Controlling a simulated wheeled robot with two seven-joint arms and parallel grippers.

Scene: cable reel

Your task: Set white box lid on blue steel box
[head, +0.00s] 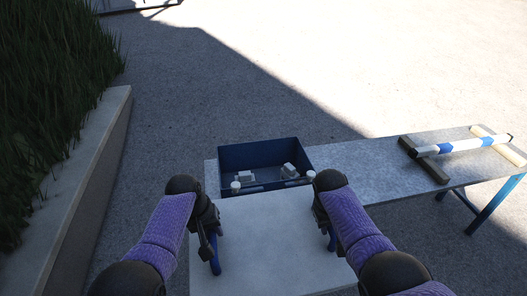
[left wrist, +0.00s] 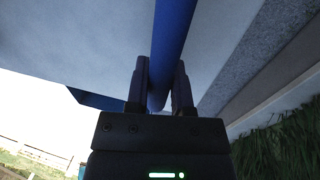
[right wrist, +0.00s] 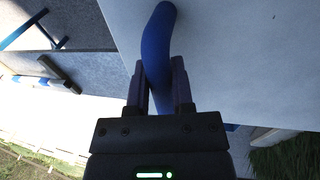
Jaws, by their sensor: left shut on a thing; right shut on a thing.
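The white box lid (head: 270,245) is a flat pale panel with a blue handle at each side, in front of me in the head view. My left gripper (head: 212,240) is shut on the left blue handle, which also shows in the left wrist view (left wrist: 172,40). My right gripper (head: 328,222) is shut on the right blue handle, seen in the right wrist view (right wrist: 156,45). The open blue steel box (head: 262,153) stands on the table just beyond the lid's far edge. Small pale fittings show inside it. The lid hides the box's near side.
The grey table (head: 375,168) extends to the right. A white-and-blue bar (head: 460,145) rests on dark and pale supports at its right end. A low concrete wall (head: 75,190) with tall grass lies at the left. Open paving lies beyond the table.

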